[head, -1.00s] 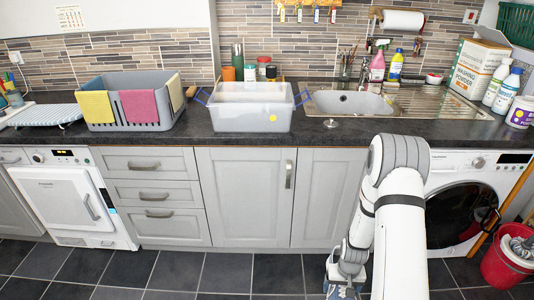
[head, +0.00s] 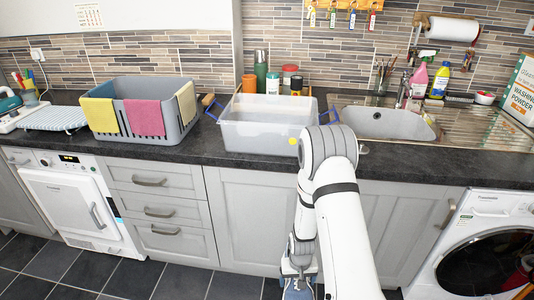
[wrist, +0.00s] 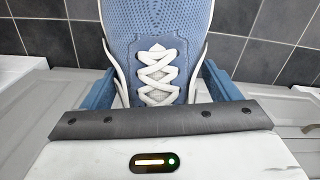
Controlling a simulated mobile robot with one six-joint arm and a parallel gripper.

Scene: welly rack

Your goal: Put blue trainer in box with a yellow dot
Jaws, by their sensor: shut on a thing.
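The blue trainer (wrist: 155,30) with white laces fills the top middle of the wrist view, between the two blue fingers of my gripper (wrist: 158,85). My gripper is shut on it. In the head view the trainer (head: 297,291) shows only in part at the bottom edge, low in front of the cupboards, below my arm. The translucent box with a yellow dot (head: 262,136) stands on the dark worktop. Its yellow dot (head: 292,141) is on the front face at the right. The box has blue handles, and my arm covers its right front corner.
A grey crate (head: 168,123) with yellow and pink cloths stands left of the box on the worktop (head: 190,152). A sink (head: 385,123) lies to the right. Bottles and jars (head: 261,68) stand behind the box. A washing machine (head: 478,240) is at the right.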

